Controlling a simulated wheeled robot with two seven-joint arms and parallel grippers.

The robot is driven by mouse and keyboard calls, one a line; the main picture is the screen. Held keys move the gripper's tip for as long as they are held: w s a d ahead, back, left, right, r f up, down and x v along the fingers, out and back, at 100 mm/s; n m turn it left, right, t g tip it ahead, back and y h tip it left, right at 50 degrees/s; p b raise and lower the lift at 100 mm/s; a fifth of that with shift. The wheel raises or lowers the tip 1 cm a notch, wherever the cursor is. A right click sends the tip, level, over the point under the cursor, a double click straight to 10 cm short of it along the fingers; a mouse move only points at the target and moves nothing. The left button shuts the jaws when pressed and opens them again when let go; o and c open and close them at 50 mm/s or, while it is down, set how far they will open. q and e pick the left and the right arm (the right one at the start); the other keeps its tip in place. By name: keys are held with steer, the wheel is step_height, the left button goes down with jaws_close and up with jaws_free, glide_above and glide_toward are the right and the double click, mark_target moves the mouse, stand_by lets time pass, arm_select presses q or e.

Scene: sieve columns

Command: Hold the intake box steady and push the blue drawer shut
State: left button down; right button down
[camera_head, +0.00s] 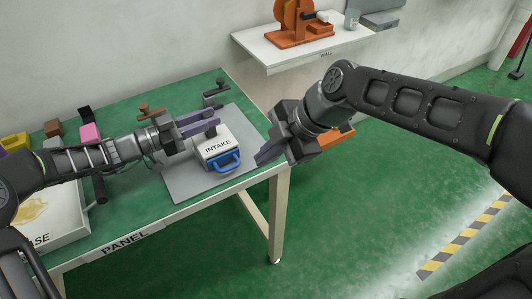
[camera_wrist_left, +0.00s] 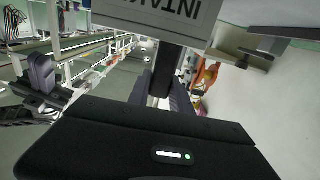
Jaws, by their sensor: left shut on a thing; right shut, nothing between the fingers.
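The white intake box (camera_head: 213,143), labelled INTAKE, sits on a grey mat (camera_head: 187,182) on the green table. The blue drawer (camera_head: 224,162) with its blue handle shows at the box's front; how far it stands out is hard to tell. My left gripper (camera_head: 206,122) reaches in from the left and is shut on the box at its back upper edge. In the left wrist view the box (camera_wrist_left: 165,12) is at the top, its lettering upside down, above the fingers. My right gripper (camera_head: 262,157) is shut and empty, right of the drawer and apart from it.
Pink (camera_head: 90,132), yellow (camera_head: 15,142) and brown blocks lie behind my left arm. A wall shelf (camera_head: 290,52) holds an orange device (camera_head: 297,22). Open floor lies right of the table.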

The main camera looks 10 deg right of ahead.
stand_by(0.3)
arm_select(q)
steer(key=c, duration=1.1)
jaws_free()
steer(key=v, duration=1.2)
